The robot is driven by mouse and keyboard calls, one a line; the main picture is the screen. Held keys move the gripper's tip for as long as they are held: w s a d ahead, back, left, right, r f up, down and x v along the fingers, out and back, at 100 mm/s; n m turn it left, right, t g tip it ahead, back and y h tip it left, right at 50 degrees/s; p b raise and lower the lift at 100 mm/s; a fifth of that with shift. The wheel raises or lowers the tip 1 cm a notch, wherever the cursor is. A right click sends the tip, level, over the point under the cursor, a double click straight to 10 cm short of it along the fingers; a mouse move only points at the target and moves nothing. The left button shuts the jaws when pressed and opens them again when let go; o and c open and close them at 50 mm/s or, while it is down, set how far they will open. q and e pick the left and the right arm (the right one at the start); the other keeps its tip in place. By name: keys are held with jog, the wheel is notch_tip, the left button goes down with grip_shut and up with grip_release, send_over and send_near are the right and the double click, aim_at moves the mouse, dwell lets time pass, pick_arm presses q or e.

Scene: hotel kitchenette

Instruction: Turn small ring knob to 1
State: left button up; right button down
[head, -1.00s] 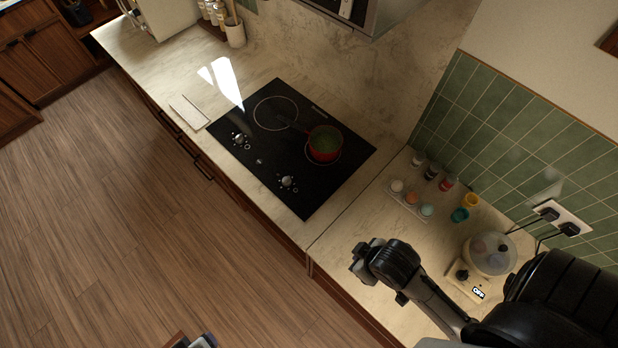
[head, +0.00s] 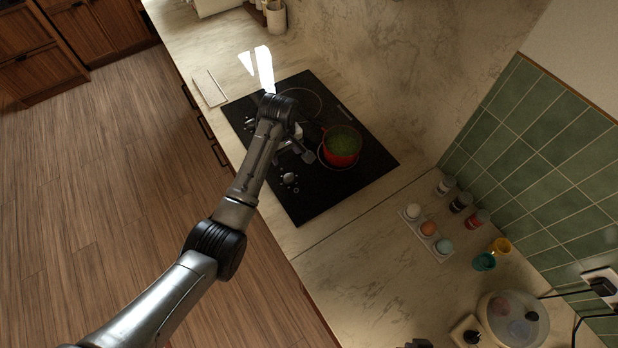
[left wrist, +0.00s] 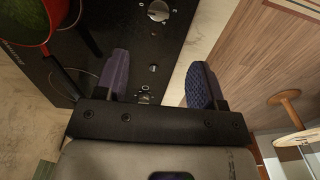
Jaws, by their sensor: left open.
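The black cooktop (head: 325,190) carries two silver knobs along its front side. The nearer knob (head: 289,179) is clear in the head view and shows at the top of the left wrist view (left wrist: 158,10). The farther knob (head: 249,124) is partly hidden by my left arm; it shows partly in the left wrist view (left wrist: 145,97), near the gripper body. I cannot tell which is the small ring knob, or read either setting. My left gripper (left wrist: 158,82) is open and empty above the cooktop, fingers apart. A dark fragment at the bottom edge may be my right gripper (head: 418,344).
A red pot (head: 341,146) with green contents stands on one cooking ring, its dark handle reaching toward my left gripper. An egg tray (head: 440,252), spice jars, cups and a round cooker (head: 513,318) stand on the right counter. The counter just right of the cooktop is clear.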

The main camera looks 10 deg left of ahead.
aim_at(288, 175)
pick_arm(q)
notch_tip(288, 175, down, 14)
jog(key=shift+d+r+b, duration=0.1)
jog(key=shift+r+b, duration=0.1)
jog(key=shift+b, duration=0.6)
pick_arm(e)
jog(key=shift+f, duration=0.8)
pick_arm(q)
jog(key=shift+w, duration=0.1)
jog(key=shift+c, duration=0.2)
jog(key=c, duration=0.9)
